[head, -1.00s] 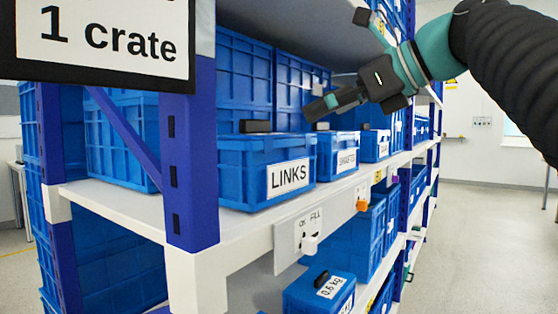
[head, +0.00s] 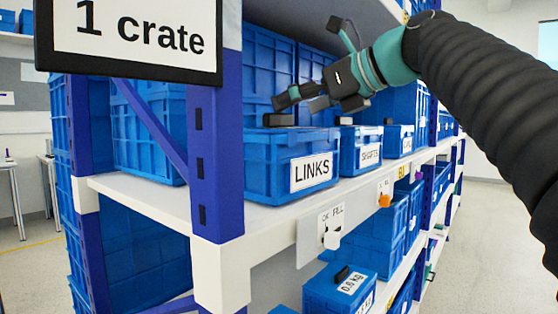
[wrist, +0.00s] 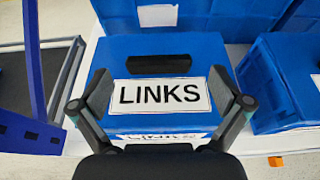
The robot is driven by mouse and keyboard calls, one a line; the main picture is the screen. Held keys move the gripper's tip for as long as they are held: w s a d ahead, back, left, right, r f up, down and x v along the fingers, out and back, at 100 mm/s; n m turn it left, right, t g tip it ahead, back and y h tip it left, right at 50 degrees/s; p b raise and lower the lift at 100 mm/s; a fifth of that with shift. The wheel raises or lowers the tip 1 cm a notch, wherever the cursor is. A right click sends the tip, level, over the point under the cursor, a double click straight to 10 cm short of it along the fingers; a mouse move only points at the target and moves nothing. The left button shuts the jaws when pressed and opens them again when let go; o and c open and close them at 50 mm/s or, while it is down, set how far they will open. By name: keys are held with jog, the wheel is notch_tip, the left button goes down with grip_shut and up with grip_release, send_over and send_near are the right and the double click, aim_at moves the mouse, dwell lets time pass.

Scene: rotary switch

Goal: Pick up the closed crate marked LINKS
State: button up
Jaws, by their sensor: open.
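The blue closed crate marked LINKS (head: 265,170) stands on the white shelf, near its left end. It has a white label on its front and a black handle (head: 278,119) on its lid. In the wrist view the lid (wrist: 205,50) shows its own LINKS label and the black handle (wrist: 158,64). My gripper (head: 298,101) is open and empty above the crate. In the wrist view its two fingers (wrist: 160,88) stand apart on either side of the lid label, with the handle beyond them. The handle is not between the fingertips.
A crate marked SHAFTS (head: 358,152) stands to the right, with more beyond. Large blue crates (head: 268,75) stand behind. A blue post (head: 217,165) and a "1 crate" sign (head: 130,30) are at left. A switch (head: 332,236) is on the shelf edge. Another shelf hangs above.

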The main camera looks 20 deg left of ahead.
aim_at(282, 115)
jog(key=shift+b+x, duration=0.3)
jog(key=shift+x, duration=2)
jog(key=shift+s+f, duration=0.15)
